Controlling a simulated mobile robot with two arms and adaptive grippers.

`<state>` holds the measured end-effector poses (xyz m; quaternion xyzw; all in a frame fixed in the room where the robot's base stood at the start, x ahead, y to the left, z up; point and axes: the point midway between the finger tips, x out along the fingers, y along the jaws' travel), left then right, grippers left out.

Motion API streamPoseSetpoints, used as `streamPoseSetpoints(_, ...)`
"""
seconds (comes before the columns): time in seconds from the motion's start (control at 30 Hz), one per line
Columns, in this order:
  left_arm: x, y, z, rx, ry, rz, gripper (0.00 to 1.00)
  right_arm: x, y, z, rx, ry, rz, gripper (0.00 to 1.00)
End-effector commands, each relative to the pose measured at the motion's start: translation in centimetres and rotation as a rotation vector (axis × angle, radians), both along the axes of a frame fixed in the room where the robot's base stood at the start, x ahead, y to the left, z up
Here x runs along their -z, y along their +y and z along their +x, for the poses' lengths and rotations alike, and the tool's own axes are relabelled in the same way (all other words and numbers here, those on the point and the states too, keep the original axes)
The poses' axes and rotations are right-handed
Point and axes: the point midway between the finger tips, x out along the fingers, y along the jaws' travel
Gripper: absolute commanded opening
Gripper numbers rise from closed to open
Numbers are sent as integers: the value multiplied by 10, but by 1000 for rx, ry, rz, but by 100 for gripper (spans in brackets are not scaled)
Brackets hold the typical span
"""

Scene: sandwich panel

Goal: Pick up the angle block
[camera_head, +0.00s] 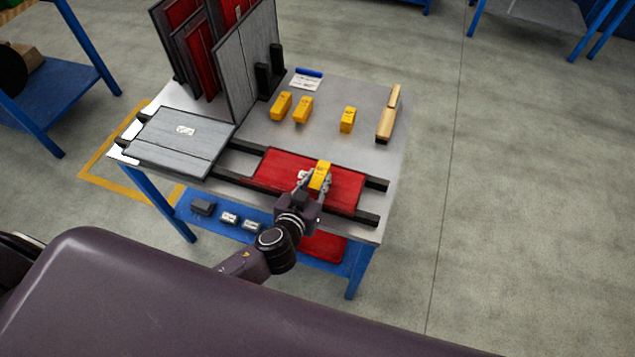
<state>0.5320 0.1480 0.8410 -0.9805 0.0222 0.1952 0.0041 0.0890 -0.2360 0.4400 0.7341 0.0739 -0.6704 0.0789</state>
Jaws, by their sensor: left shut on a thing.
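My left gripper (314,181) is shut on a yellow angle block (320,175) above the red panel (278,170) on the table. I cannot tell whether the held block touches the panel. Three more yellow angle blocks stand on the table's far part: one on the left (281,105), one beside it (303,109) and one further right (348,119). My right gripper is not in view.
The red panel lies across two dark rails (370,217). A grey panel (180,140) lies at the left. Upright panels (248,65) stand at the back left. A wooden-handled tool (387,118) lies at right. Bare tabletop (325,145) separates the blocks and rails.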

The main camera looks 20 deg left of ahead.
Motion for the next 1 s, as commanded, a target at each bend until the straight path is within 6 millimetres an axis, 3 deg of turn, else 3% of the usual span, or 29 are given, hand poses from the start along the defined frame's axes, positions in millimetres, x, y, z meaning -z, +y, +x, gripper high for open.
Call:
streamPoseSetpoints(0.37, -1, 0, 0, 0, 0, 0, 0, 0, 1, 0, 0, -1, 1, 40)
streamPoseSetpoints(0.57, -16, 1, 0, -1, -3, -1, 0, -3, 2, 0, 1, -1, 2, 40)
streamPoseSetpoints(0.77, -57, 0, 1, -1, -6, -3, 0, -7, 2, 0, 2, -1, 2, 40)
streamPoseSetpoints(1.0, -125, 0, 0, 1, -7, -2, 0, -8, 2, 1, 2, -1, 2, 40)
